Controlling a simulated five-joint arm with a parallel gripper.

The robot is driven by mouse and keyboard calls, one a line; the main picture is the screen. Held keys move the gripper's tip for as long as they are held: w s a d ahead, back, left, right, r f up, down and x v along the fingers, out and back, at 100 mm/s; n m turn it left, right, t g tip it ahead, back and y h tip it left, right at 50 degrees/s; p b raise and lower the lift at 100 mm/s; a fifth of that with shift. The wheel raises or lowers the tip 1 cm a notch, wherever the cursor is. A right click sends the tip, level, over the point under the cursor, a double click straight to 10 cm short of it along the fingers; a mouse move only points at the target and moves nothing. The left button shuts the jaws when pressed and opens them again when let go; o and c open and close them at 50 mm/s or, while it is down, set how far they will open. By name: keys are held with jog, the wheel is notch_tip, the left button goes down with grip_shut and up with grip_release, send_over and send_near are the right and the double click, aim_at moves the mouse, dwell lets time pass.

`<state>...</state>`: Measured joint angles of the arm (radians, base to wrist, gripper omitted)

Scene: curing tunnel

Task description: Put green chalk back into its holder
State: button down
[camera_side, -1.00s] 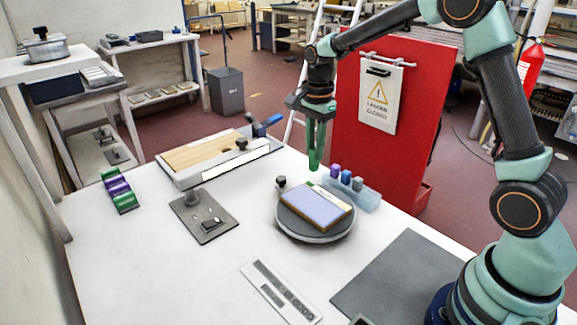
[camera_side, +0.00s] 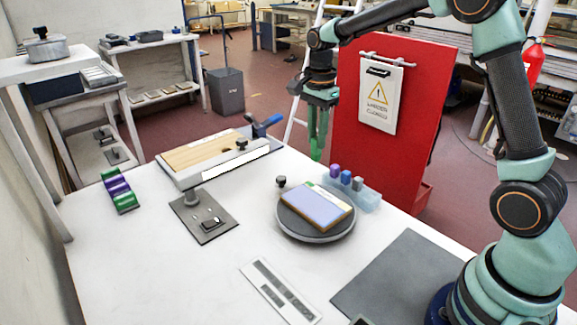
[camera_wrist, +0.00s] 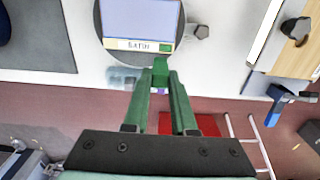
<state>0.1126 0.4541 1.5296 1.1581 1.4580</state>
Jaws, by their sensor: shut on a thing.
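My gripper (camera_side: 316,150) has green fingers and hangs upright above the back of the table, behind the holder. Its fingers are shut on the green chalk (camera_wrist: 160,68), a small green block at the fingertips in the wrist view. In the side view the chalk (camera_side: 316,154) blends with the fingers. The holder (camera_side: 370,200) is a pale blue, see-through block at the table's back right edge. It carries a purple chalk (camera_side: 334,170), a blue chalk (camera_side: 346,176) and a grey one (camera_side: 357,184). In the wrist view, my fingers partly hide the holder (camera_wrist: 122,77).
A round turntable (camera_side: 316,235) bearing a blue-topped block (camera_side: 317,206) stands in front of the holder. A red panel (camera_side: 425,130) rises behind the table.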

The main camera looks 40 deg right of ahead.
jog(key=s+d+f, duration=0.4)
jog(key=s+d, duration=0.5)
jog(key=s, duration=0.1)
jog(key=shift+s+d+f, duration=0.15)
jog(key=shift+s+f, duration=0.05)
jog(key=shift+f, duration=0.9)
jog(key=shift+s+d+f, duration=0.15)
jog(key=shift+s+f, duration=0.05)
jog(key=shift+f, duration=0.9)
jog(key=shift+f, duration=0.5)
jog(key=shift+f, duration=0.35)
jog(key=shift+f, duration=0.3)
jog(key=c, duration=0.6)
grip_release()
jog(key=shift+c, duration=0.2)
